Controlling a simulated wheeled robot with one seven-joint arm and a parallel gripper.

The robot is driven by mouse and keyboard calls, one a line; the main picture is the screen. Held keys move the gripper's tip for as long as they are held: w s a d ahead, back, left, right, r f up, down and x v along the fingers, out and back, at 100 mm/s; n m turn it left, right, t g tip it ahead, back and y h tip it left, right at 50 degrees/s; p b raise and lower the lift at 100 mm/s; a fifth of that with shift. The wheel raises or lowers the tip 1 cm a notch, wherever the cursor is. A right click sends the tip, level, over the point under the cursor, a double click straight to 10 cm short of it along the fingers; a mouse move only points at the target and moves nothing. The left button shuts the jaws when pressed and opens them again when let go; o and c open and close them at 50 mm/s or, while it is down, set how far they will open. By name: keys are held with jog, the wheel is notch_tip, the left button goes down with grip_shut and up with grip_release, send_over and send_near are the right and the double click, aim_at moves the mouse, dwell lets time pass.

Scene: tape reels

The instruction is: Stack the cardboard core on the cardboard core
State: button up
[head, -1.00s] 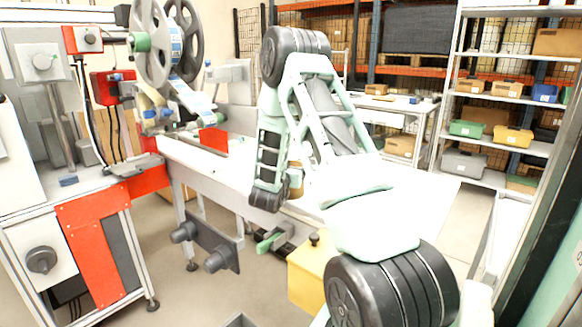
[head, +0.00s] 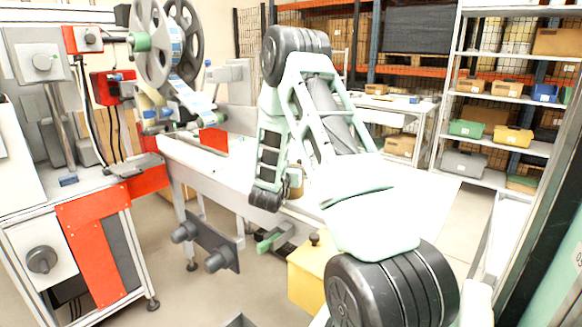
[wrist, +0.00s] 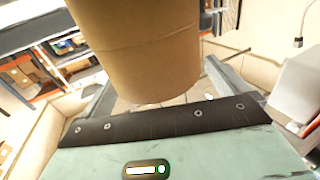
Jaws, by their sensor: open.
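A brown cardboard core (wrist: 140,60) fills the upper middle of the wrist view, close to the camera. A faint line runs across it; I cannot tell whether this is one core or two end to end. My gripper (wrist: 158,88) is open, with one grey finger on each side of the core. I cannot tell whether either finger touches it. In the head view, a small brown piece of a core (head: 297,182) shows beside my arm's end, above the white bench. My arm hides the gripper and most of that spot there.
The long white bench (head: 215,165) runs beneath my arm. A reel machine (head: 170,50) stands at the left, with a red-and-white cabinet (head: 90,230) in front. A yellow box (head: 308,275) is below the bench. Shelves with bins (head: 500,110) stand at the right.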

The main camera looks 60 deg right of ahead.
jog(key=b+v, duration=0.1)
jog(key=v, duration=1.1)
jog(key=w+a+f+n+t+y, duration=0.1)
jog(key=w+a+n+t+y, duration=0.35)
jog(key=w+a+y, duration=0.55)
jog(key=s+a+n+y, duration=0.2)
jog(key=a+n+y, duration=0.4)
jog(key=a, duration=1.7)
jog(key=s+a+n+g+y, duration=0.45)
jog(key=s+a+n, duration=0.25)
jog(key=s+a, duration=0.65)
jog(key=s+r+n+g+h, duration=0.1)
jog(key=s+n+g, duration=0.4)
jog(key=s, duration=0.9)
jog(key=shift+a+r+h, duration=0.2)
jog(key=shift+h, duration=0.55)
